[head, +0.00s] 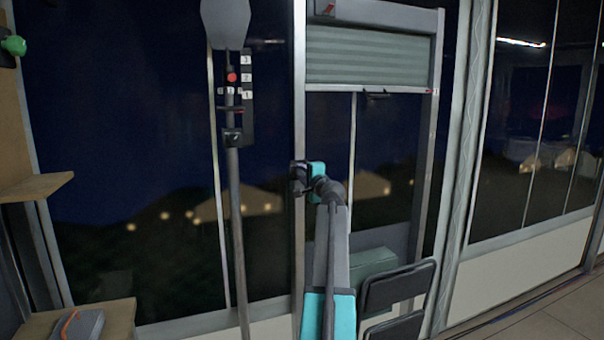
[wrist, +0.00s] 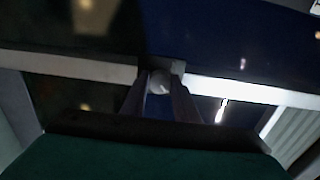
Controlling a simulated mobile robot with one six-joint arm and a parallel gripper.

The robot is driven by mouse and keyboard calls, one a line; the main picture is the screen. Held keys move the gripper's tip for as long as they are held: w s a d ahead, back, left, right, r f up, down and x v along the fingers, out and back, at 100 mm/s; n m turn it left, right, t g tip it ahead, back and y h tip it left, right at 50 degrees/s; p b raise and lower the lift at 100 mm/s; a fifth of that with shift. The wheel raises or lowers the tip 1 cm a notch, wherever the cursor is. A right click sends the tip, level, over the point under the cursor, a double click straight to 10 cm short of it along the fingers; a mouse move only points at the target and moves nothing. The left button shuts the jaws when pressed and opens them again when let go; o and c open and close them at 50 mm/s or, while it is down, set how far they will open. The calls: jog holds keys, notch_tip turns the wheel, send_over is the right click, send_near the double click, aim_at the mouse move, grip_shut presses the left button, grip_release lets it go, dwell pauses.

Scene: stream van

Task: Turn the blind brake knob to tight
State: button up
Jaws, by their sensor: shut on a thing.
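My gripper (head: 298,178) is at the pale window post left of the blind, with the arm reaching up from below. In the wrist view my gripper (wrist: 162,78) has its two dark fingers closed on a small pale round knob (wrist: 159,83), in front of the light frame bar. I take this as the blind brake knob. In the head view the gripper hides it. I cannot read its setting or any mark around it. The grey-green slatted blind (head: 367,55) is partly lowered over the top of the window, above and right of my gripper.
Left of my gripper stands a tall pole (head: 234,200) with a red ball and a plate numbered 1 to 3. Dark folding seats (head: 398,287) and a green box (head: 372,265) are below right. Wooden shelves (head: 36,186) are at the far left. Floor shows at lower right.

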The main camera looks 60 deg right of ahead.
dwell(0.4)
jog(key=o, duration=1.1)
jog(key=shift+c, duration=0.2)
jog(key=b+v, duration=0.3)
jog(key=v, duration=1)
jog(key=shift+s+a, duration=0.3)
